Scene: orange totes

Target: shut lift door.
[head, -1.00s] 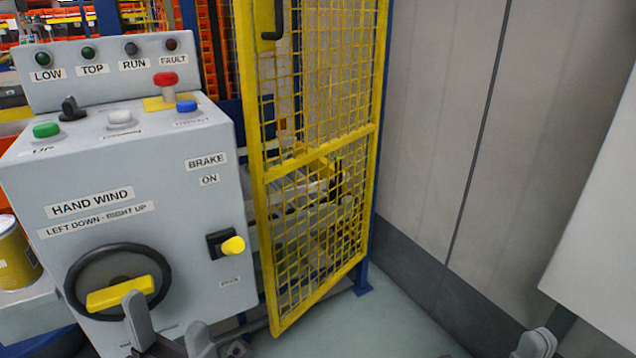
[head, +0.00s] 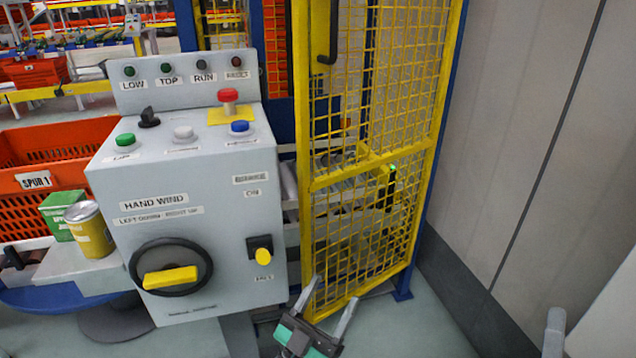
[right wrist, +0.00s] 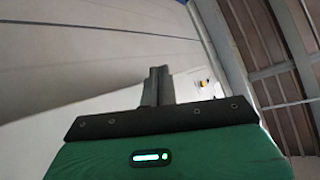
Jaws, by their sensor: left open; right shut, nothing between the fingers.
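The lift door (head: 370,172) is a yellow frame with yellow wire mesh in the middle of the head view. Its right side meets a blue post. Its left edge, with a dark handle (head: 328,38) near the top, stands out towards me, so the door is ajar. My left gripper (head: 333,291) is open and empty, in front of the door's lower left corner; I cannot tell whether it touches. My right gripper (head: 555,330) is at the lower right edge, away from the door. Its fingers (right wrist: 157,86) are together and empty in the right wrist view.
A grey control box (head: 205,215) with buttons and a black hand wheel (head: 170,268) stands left of the door. A yellow can (head: 90,232) and green box (head: 62,212) sit beside it. A grey wall (head: 510,130) is close on the right. The floor (head: 430,325) before the door is clear.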

